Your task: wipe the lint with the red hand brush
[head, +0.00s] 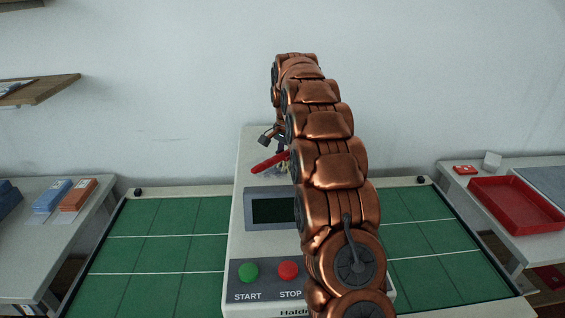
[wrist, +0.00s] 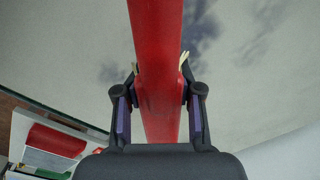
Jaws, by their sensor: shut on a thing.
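The red hand brush (head: 270,161) shows in the head view as a red bar above the machine's screen, partly hidden by my arm. In the wrist view the red brush (wrist: 157,60) runs up the middle of the picture, with pale bristle tips at its sides. My gripper (wrist: 157,95) is shut on it, one finger on each side. In the head view my gripper (head: 281,146) is small and mostly behind my arm.
A pale machine (head: 240,215) with a dark screen, a green START button (head: 248,272) and a red STOP button (head: 288,270) stands in the middle. Green mats (head: 160,245) lie on both sides. A red tray (head: 515,207) is at right; boxes (head: 77,194) are at left.

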